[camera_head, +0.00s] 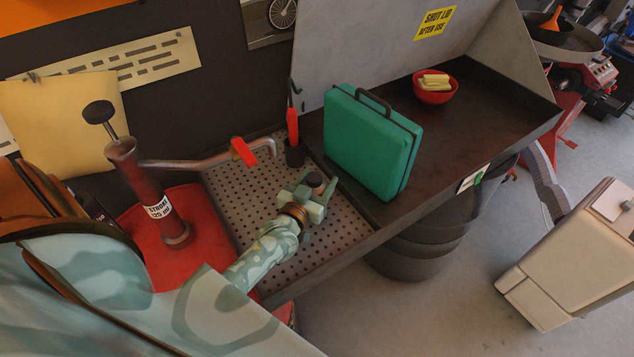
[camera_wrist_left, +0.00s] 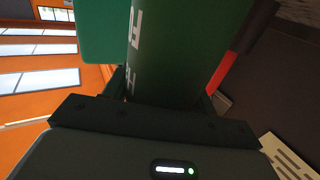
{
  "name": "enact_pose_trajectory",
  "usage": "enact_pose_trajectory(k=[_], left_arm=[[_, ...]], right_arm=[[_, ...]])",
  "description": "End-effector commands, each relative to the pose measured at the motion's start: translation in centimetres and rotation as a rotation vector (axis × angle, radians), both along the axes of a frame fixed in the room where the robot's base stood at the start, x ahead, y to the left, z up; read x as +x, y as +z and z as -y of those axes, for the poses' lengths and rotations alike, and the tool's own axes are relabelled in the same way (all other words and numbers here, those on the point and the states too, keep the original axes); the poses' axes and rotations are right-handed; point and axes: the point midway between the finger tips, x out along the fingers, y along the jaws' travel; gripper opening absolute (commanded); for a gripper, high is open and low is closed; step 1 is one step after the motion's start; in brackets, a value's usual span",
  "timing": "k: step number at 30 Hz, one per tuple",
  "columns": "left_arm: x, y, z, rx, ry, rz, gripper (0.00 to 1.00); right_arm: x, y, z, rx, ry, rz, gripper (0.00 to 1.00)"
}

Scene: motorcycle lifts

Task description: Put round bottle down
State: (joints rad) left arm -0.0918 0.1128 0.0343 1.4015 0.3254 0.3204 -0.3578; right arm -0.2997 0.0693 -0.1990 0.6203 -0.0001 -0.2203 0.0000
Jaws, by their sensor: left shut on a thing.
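My left gripper (camera_head: 314,188) is over the perforated metal tray (camera_head: 240,210), in front of the teal case. In the left wrist view, the bottle (camera_wrist_left: 175,50) is dark green with white lettering and fills the space between the fingers. Its lower part is hidden by the gripper in the head view. I cannot tell whether its base touches the tray. My right gripper is in neither view.
The teal case (camera_head: 368,145) stands close behind the gripper. A red-handled tool (camera_head: 293,125) stands in a dark holder at the tray's back edge. A red bowl (camera_head: 433,92) with yellow pieces sits farther right. A pump handle with a bent pipe (camera_head: 200,162) is at left. Perforated surface left of the gripper is clear.

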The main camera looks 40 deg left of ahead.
Motion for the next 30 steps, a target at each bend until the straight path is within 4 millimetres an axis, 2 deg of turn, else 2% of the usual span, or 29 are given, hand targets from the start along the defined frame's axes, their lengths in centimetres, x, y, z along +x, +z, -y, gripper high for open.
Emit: enact_pose_trajectory(k=[8, 9, 10, 11, 21, 25, 30], left_arm=[[0.0, -0.3, 0.0, 0.0, 0.0, 0.0, 0.23], [0.0, -0.3, 0.0, 0.0, -0.001, -0.003, 0.68], [0.0, -0.3, 0.0, 0.001, -0.001, -0.003, 0.76], [0.0, -0.3, 0.0, 0.0, -0.001, -0.003, 0.79], [-0.2, 0.2, 0.1, 0.0, -0.001, -0.003, 0.79], [-2.4, 0.0, 0.4, -0.001, -0.001, -0.005, 0.79], [-6.5, 0.0, 0.9, -0.001, -0.001, -0.006, 0.79]], right_arm=[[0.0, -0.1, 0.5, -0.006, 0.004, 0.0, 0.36], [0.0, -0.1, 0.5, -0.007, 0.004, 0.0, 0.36], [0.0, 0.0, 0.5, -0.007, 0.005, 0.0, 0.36], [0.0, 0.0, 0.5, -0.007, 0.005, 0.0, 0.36], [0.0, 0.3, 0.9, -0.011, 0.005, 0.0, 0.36], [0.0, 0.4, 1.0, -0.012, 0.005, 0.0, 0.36], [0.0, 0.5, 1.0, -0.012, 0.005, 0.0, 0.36]])
